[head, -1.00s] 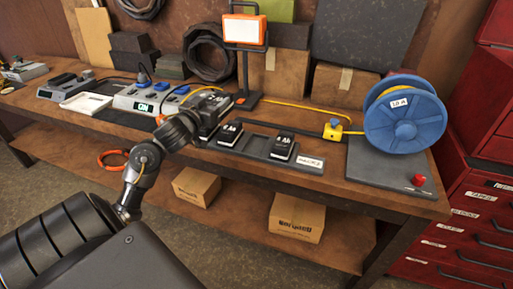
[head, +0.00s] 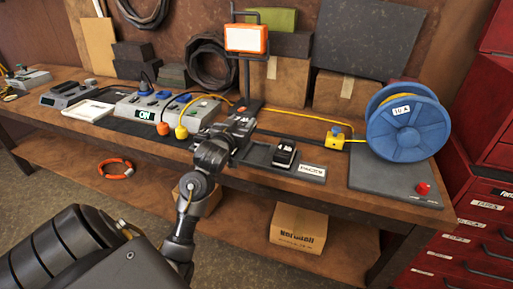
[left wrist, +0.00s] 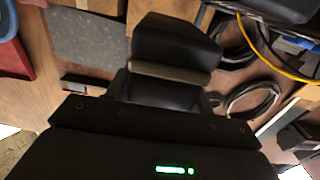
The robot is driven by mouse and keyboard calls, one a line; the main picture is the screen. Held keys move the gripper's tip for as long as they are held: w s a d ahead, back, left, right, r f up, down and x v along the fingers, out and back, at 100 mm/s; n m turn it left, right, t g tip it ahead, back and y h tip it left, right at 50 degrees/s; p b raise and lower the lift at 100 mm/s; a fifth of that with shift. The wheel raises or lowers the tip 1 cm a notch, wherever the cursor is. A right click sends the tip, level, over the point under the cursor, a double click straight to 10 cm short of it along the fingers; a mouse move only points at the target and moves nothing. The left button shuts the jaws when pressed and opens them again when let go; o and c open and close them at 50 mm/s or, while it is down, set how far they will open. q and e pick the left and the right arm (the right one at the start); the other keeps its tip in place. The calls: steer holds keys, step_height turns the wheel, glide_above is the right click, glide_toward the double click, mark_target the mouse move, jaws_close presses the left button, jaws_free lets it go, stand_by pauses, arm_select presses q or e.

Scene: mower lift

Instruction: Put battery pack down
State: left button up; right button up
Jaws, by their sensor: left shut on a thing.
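My left gripper (head: 236,136) is above the left part of the dark pack tray (head: 260,153) on the bench. It is shut on a dark battery pack, which fills the upper middle of the left wrist view (left wrist: 176,42). In the head view the gripper covers most of the held pack and the tray's left end. I cannot tell whether the held pack touches the tray. Another black pack (head: 284,153) with a white label stands in the tray, right of the gripper. My right gripper is not in view.
A work light (head: 246,40) stands behind the gripper. A yellow plug (head: 181,131) and a power strip (head: 150,108) are to the left. A blue cable reel (head: 408,122) on a grey plate (head: 385,187) is to the right. A yellow cord runs behind the tray.

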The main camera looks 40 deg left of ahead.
arm_select(q)
steer(key=w+d+f, duration=0.1)
steer(key=d+f, duration=0.1)
steer(key=f, duration=0.1)
steer(key=w+d+f, duration=0.1)
steer(key=f, duration=0.1)
steer(key=shift+w+d+f, duration=0.1)
steer(key=shift+w+d, duration=0.1)
steer(key=shift+w, duration=0.15)
steer(key=shift+w+d+f+p, duration=0.1)
steer(key=shift+f+p, duration=0.2)
steer(key=shift+f, duration=0.2)
steer(key=shift+w+d+f+p, duration=0.1)
steer(key=shift+f+p, duration=0.15)
steer(key=shift+f, duration=0.2)
steer(key=shift+s+f, duration=0.1)
steer(key=shift+f, duration=0.7)
steer(key=o, duration=1.3)
